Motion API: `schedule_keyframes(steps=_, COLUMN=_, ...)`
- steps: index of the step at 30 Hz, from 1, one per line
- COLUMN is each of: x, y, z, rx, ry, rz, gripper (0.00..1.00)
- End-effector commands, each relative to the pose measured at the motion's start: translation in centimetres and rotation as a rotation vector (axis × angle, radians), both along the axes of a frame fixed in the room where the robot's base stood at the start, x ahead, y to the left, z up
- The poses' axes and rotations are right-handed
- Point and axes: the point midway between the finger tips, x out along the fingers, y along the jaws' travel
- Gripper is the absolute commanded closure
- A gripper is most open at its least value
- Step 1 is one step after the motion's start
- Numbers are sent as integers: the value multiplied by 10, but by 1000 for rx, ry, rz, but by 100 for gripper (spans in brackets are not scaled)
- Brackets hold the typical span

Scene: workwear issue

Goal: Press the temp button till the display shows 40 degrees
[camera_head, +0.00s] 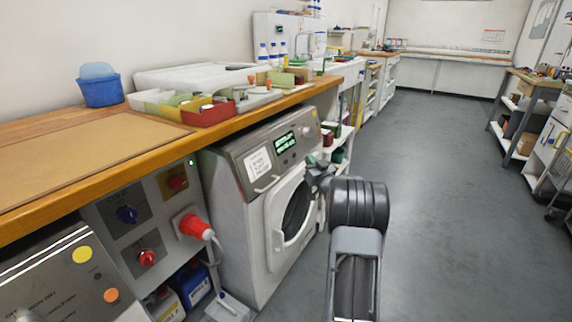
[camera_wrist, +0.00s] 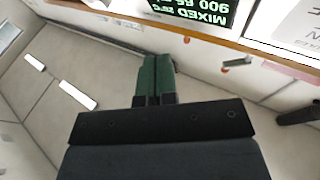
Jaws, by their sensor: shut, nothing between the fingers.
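The washing machine (camera_head: 232,215) stands under the bench, its grey control panel (camera_head: 232,158) tilted upward. Its dark display (camera_head: 285,142) has green text too small to read in the head view. In the wrist view the display (camera_wrist: 195,12) is cut by the top edge and its text is turned over; "MIXED" shows, but I cannot read the temperature surely. My gripper (camera_head: 318,168) is in front of the panel's right part, near the door. Its green fingers (camera_wrist: 155,66) are shut and empty, apparently apart from the panel. I cannot pick out the temp button.
The wooden bench (camera_head: 150,155) runs above the machine, with a red tray (camera_head: 212,115) and a blue tub (camera_head: 98,88) on it. A red plug (camera_head: 190,225) sticks out to the left. The grey floor (camera_head: 440,170) to the right is clear.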

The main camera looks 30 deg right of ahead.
Motion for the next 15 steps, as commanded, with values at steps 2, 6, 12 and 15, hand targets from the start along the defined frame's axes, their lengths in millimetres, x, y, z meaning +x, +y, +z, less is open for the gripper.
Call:
schedule_keyframes(steps=2, x=9, y=6, z=-5, rx=1, ry=2, rz=2, gripper=100)
schedule_keyframes(steps=6, x=24, y=13, z=-10, rx=1, ry=1, rz=1, gripper=100)
schedule_keyframes(steps=12, x=41, y=22, z=-17, rx=-1, ry=0, rz=0, gripper=100)
schedule_keyframes(steps=15, x=48, y=26, z=-19, rx=-1, ry=2, rz=0, gripper=100)
